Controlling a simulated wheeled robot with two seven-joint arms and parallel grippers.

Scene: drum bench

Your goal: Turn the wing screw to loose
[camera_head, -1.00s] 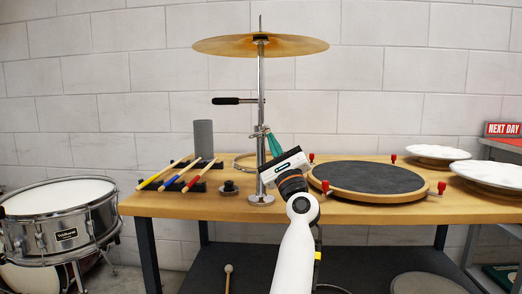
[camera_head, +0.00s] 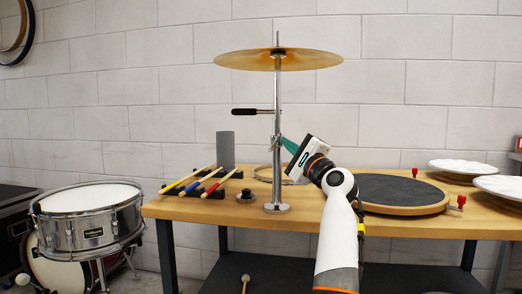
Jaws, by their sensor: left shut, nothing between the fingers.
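A chrome cymbal stand (camera_head: 277,180) stands upright on the bench with a brass cymbal (camera_head: 278,60) at its top. A small wing screw (camera_head: 274,143) sits at a collar partway up the stand; it is too small to tell how it is turned. My left gripper (camera_head: 286,142), with teal fingers, is shut and empty just right of the collar, its fingertips pointing up and left. I cannot tell whether they touch the screw. My right gripper is not in view.
A black-handled side rod (camera_head: 251,112) sticks out left above the collar. Drumsticks (camera_head: 200,183), a grey cylinder (camera_head: 226,150) and a round practice pad (camera_head: 398,192) are on the wooden bench (camera_head: 320,222). A snare drum (camera_head: 92,228) stands left.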

